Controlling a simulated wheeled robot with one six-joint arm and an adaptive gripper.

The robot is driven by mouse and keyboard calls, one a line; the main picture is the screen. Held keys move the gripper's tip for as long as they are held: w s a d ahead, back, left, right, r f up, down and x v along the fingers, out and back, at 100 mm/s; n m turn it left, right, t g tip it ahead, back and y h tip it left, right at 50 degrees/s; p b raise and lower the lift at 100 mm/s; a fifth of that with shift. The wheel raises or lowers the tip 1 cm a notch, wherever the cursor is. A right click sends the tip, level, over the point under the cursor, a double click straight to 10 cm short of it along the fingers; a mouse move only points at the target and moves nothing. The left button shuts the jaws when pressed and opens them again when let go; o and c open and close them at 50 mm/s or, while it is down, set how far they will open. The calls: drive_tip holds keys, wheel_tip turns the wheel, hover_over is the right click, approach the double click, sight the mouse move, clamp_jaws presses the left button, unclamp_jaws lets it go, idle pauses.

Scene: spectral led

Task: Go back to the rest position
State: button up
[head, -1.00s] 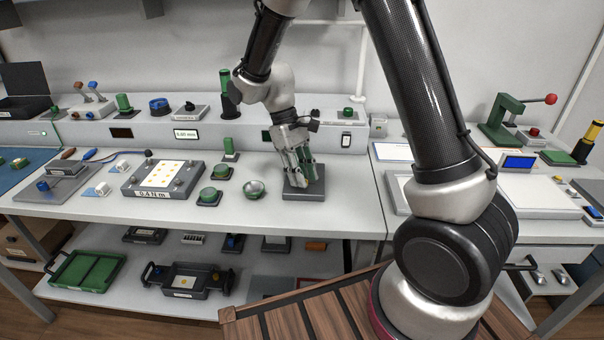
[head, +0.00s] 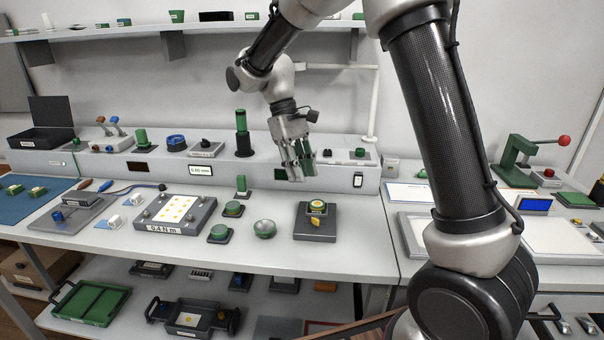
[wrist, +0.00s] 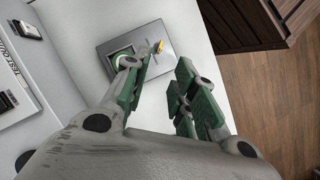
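My gripper (head: 299,172) is raised above the workbench in the head view, its green-padded fingers pointing down. In the wrist view my gripper (wrist: 162,95) has its fingers apart with nothing between them, so it is open and empty. Below it stands a dark square fixture (head: 315,228) with a green and yellow round part (head: 317,207) on top and a small yellow lever (head: 315,222) at its front. The fixture also shows in the wrist view (wrist: 150,70), where a finger partly hides the round part.
A raised console (head: 200,170) runs behind, with a tall green-topped cylinder (head: 242,135). A shelf (head: 140,30) hangs above. A green press (head: 515,160) stands right.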

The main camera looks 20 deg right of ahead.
drive_tip(key=s+d+r+m+t+y, duration=0.1)
drive_tip(key=s+d+r+t, duration=0.3)
drive_tip(key=s+d, duration=0.4)
drive_tip(key=s+d+r+m+t+y, duration=0.1)
drive_tip(key=s+d+r+m+t, duration=0.3)
drive_tip(key=s+d, duration=0.5)
drive_tip(key=s+r, duration=0.1)
drive_tip(key=s, duration=0.4)
drive_tip(key=shift+s+d+r+m, duration=0.2)
drive_tip(key=shift+s+r+m, duration=0.1)
